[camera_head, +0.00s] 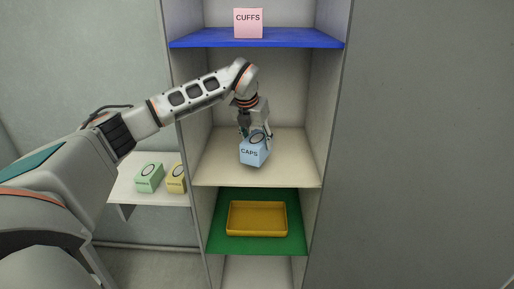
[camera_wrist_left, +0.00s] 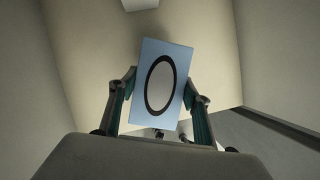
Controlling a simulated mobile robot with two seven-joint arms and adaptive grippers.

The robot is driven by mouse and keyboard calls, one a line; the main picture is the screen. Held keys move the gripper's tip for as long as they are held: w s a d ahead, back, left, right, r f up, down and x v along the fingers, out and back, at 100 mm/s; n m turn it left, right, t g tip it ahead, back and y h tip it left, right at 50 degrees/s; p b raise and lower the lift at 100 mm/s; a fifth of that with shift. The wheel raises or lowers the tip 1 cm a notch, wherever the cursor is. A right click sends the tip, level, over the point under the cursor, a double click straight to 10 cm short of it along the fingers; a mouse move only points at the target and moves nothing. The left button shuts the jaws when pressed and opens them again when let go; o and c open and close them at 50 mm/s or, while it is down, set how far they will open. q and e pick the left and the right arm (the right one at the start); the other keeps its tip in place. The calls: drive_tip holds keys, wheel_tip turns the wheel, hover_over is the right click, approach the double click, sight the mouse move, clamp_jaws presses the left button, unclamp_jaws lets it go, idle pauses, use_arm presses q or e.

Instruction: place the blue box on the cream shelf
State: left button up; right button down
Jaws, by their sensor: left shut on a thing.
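The blue box (camera_head: 254,152), labelled CAPS, is in my left gripper (camera_head: 255,134) inside the cabinet. The gripper is shut on it from above, with a finger on either side. In the left wrist view the box (camera_wrist_left: 160,88) shows its top with a black ring, tilted between the two fingers (camera_wrist_left: 160,100). The cream shelf (camera_head: 215,172) is below and behind the box. The box is over the shelf's middle part; I cannot tell whether its lower edge touches the shelf. My right gripper is not in view.
A blue shelf (camera_head: 200,40) above bears a pink CUFFS box (camera_head: 248,23). A green shelf (camera_head: 222,243) below bears a yellow tray (camera_head: 257,232). Green (camera_head: 149,177) and yellow (camera_head: 176,178) boxes stand on a white side table (camera_head: 125,190). The cabinet walls bound the cream shelf, which is otherwise bare.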

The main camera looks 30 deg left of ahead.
use_arm(q)
wheel_tip(320, 180, down, 3)
drive_tip(key=shift+p, duration=0.35)
drive_tip(key=shift+f, duration=0.25)
drive_tip(key=o, duration=1.2)
drive_tip(key=shift+f, duration=0.1)
drive_tip(key=shift+c, duration=0.2)
